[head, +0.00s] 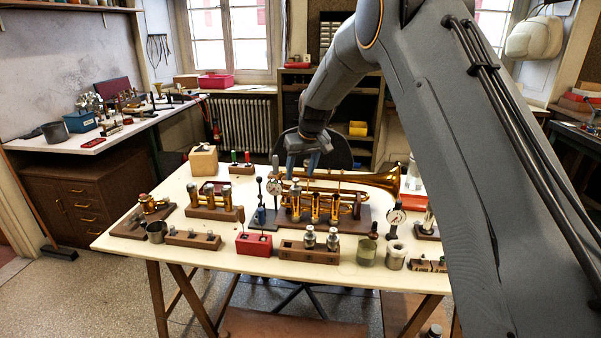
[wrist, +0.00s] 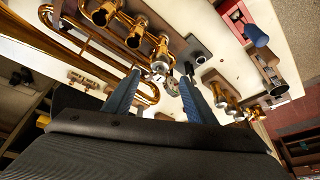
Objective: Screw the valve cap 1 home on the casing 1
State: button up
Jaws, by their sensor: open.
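A brass trumpet (head: 385,181) lies across a dark wooden stand in the middle of the table, its bell to the right. I cannot tell which is casing 1. My gripper (head: 303,168) is above the left part of the trumpet. In the wrist view my gripper (wrist: 161,76) has its two blue-grey fingers apart. A small silvery piece shows between or beyond the fingertips; I cannot tell whether it is valve cap 1.
A red block (head: 254,244) and a wooden block with silvery parts (head: 308,248) stand along the front edge. Dial gauges on stands flank the trumpet. The back left tabletop has some bare room.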

aim_at(296, 183)
jog(key=shift+p+x, duration=1.1)
jog(key=shift+x, duration=2.85)
jog(key=c, duration=1.2)
jog(key=shift+s+r+m+h+p, duration=0.1)
jog(key=shift+m+h+p, duration=0.25)
jog(key=shift+m, duration=0.15)
jog(key=shift+c, duration=0.2)
jog(key=shift+a+m+h+b, duration=0.1)
jog(key=shift+m+h+b, duration=0.4)
jog(key=shift+m, duration=1.4)
jog(key=shift+h, duration=0.25)
